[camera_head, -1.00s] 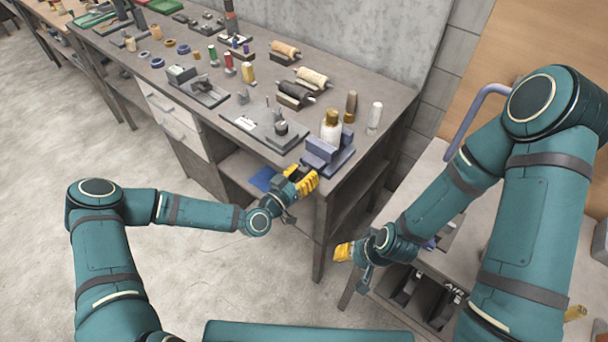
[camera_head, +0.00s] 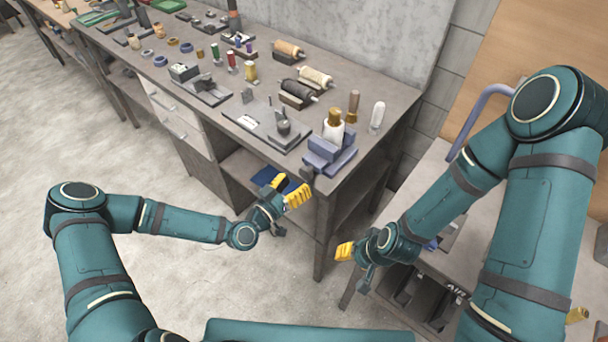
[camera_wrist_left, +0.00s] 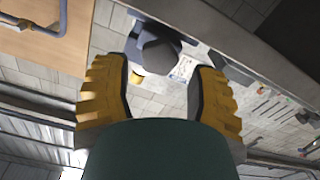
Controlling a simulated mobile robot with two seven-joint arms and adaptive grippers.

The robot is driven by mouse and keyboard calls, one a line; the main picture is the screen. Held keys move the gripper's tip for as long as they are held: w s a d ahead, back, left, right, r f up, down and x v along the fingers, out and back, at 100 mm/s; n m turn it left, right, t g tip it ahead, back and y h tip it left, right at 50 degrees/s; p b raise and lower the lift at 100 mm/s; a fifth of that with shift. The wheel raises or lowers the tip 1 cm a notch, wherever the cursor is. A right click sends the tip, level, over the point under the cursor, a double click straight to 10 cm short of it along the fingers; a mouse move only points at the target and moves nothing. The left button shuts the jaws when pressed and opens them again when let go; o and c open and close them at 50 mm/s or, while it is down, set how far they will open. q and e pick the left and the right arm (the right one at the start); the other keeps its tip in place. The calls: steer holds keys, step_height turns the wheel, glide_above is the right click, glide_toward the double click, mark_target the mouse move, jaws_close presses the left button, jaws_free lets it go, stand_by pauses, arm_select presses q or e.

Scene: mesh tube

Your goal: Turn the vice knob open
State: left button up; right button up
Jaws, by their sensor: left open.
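The blue-grey vice (camera_head: 330,152) sits on the near right corner of the workbench. Its dark grey knob (camera_head: 308,172) faces my left arm at the bench's front edge. In the left wrist view the round end of the knob (camera_wrist_left: 158,56) shows ahead, between the lines of the two yellow fingers. My left gripper (camera_head: 288,188) is open and empty, just short of the knob and apart from it. The wrist view shows its fingers wide apart (camera_wrist_left: 161,72). My right gripper (camera_head: 345,251) hangs low, right of the bench; its jaws are too small to read.
A white bottle with a gold cap (camera_head: 334,126) stands behind the vice, with a brown spool (camera_head: 353,106) and a white one (camera_head: 377,116) nearby. A grey tool plate (camera_head: 268,125) lies left of the vice. Below, a shelf holds a blue item (camera_head: 272,178).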

arm_select(q)
steer(key=v, duration=0.7)
